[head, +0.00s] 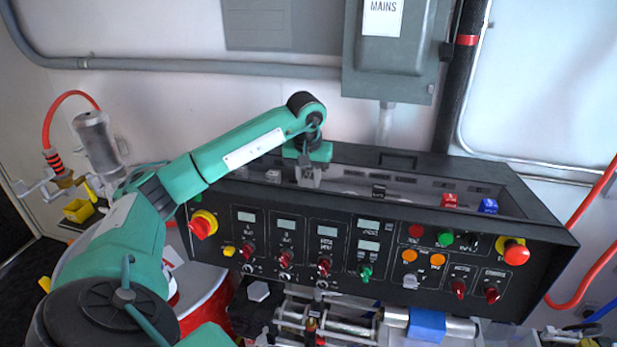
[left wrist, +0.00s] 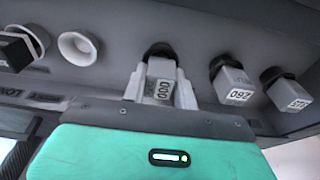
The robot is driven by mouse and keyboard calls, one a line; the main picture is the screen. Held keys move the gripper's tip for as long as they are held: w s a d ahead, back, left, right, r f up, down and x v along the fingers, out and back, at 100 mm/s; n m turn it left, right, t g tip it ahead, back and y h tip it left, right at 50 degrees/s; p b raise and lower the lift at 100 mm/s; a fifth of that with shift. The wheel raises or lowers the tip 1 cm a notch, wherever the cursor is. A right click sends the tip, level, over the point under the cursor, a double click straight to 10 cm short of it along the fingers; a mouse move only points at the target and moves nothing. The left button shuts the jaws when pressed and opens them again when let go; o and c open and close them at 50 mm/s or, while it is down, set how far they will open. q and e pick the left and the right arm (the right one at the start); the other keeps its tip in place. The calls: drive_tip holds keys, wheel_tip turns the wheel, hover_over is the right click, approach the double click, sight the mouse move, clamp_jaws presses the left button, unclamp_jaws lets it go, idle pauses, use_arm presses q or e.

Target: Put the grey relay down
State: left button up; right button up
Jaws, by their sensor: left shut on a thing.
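My left gripper (head: 309,178) is over the recessed top of the black control console, pointing down. In the left wrist view its pale fingers (left wrist: 163,92) are closed on the sides of a small light grey relay (left wrist: 162,82) with a printed label. A black round socket or base shows right behind this relay; I cannot tell whether the relay is seated in it or only in front of it. In the head view the fingers mostly hide the relay. My right gripper is not in view.
Two more pale labelled blocks (left wrist: 234,86) (left wrist: 284,89) stand on black bases beside it. A white ring (left wrist: 78,48) and a black block (left wrist: 18,48) are at the other side. A grey mains box (head: 392,60) hangs behind.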

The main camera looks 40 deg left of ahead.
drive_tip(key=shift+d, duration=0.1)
use_arm(q)
drive_tip(key=shift+f, duration=0.2)
drive_tip(key=o, duration=1)
drive_tip(key=shift+c, duration=0.2)
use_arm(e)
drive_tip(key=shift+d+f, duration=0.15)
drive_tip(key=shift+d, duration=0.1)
use_arm(q)
drive_tip(key=shift+r, duration=0.15)
